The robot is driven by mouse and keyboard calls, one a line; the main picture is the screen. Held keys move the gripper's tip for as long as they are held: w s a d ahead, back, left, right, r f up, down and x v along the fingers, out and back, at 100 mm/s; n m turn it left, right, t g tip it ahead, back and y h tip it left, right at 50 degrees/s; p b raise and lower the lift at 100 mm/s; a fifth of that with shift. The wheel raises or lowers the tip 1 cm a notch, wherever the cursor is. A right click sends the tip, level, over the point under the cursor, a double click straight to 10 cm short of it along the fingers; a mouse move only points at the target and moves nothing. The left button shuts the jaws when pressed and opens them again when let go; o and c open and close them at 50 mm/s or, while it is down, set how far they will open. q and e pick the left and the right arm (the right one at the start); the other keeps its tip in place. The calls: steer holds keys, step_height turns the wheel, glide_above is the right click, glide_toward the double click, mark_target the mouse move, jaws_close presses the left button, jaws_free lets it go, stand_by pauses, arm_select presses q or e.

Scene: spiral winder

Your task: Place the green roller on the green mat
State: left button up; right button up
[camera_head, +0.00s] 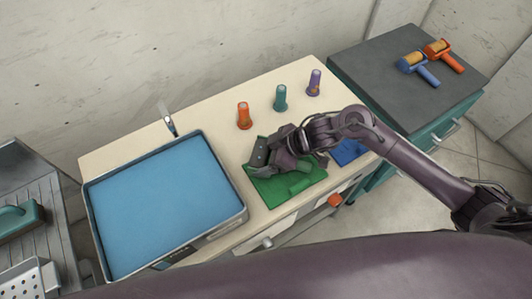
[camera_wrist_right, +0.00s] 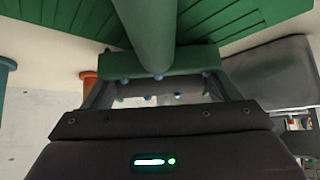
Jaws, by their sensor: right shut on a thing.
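The green mat (camera_head: 262,189) lies near the front edge of the cream table, right of the blue tray. My right gripper (camera_head: 276,157) is over the mat's back part. In the right wrist view, my right gripper (camera_wrist_right: 158,87) is shut on the green roller (camera_wrist_right: 146,32). The roller's handle points up in that view, with the slatted green mat (camera_wrist_right: 240,17) behind it. In the head view, a green part of the roller (camera_head: 300,184) shows low over the mat. The gripper hides the rest. Whether the roller touches the mat, I cannot tell. My left gripper is not in view.
A blue-filled tray (camera_head: 160,205) takes up the left. Blue and orange rollers lie on a grey-topped cabinet (camera_head: 372,65).

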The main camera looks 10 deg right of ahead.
steer(key=shift+f, duration=0.2)
steer(key=o, duration=1.1)
steer(key=shift+d+r, duration=0.2)
steer(key=shift+r, duration=0.25)
steer(key=v, duration=1.1)
steer(key=shift+s+d+r, duration=0.15)
steer(key=shift+s, duration=0.05)
